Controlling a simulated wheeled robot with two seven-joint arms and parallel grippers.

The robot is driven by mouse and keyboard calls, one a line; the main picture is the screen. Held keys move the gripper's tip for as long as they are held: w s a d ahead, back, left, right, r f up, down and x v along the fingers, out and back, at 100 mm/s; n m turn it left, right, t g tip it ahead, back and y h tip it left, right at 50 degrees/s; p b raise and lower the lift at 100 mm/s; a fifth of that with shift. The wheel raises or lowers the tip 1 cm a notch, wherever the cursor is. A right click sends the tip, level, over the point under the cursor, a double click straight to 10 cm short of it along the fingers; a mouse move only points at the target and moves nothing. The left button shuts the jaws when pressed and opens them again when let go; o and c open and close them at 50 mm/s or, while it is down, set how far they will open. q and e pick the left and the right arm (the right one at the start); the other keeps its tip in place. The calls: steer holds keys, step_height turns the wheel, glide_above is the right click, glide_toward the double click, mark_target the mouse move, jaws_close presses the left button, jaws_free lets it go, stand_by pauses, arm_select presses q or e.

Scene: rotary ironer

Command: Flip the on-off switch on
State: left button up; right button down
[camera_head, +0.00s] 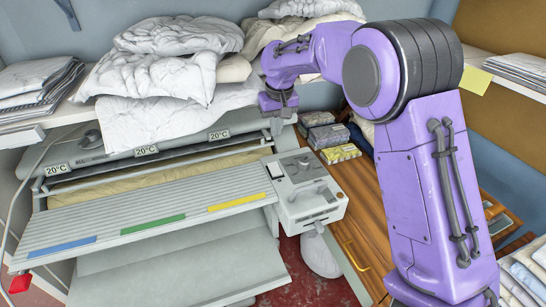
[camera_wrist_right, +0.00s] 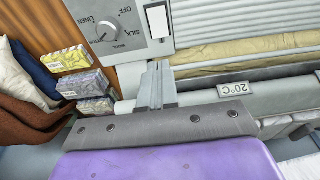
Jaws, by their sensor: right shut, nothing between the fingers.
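The ironer's control box (camera_head: 310,192) is at the right end of the machine in the head view. It carries a dial with marks such as OFF, SILK and LINEN; the dial (camera_wrist_right: 106,31) shows clearly in the right wrist view. A pale rectangular plate (camera_head: 274,170) sits on the box's top left corner. A small dark part (camera_head: 318,226) on the front face may be the switch; I cannot tell its position. My right gripper (camera_head: 278,132) is above the far left of the box, shut and empty. Its fingers (camera_wrist_right: 157,85) point towards the panel. My left gripper is out of view.
A slatted board (camera_head: 150,215) with blue, green and yellow strips spans the ironer's front. Crumpled white bedding (camera_head: 165,70) lies on the shelf behind. Several small boxes (camera_head: 340,153) stand on the wooden counter (camera_head: 355,200) to the right. A red object (camera_head: 20,283) hangs at lower left.

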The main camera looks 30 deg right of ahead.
mark_target(273, 164)
steer(key=f, duration=0.4)
steer(key=w+f+p, duration=0.1)
steer(key=f, duration=0.3)
steer(key=w+f+p, duration=0.1)
steer(key=f, duration=0.4)
steer(key=shift+d, duration=0.3)
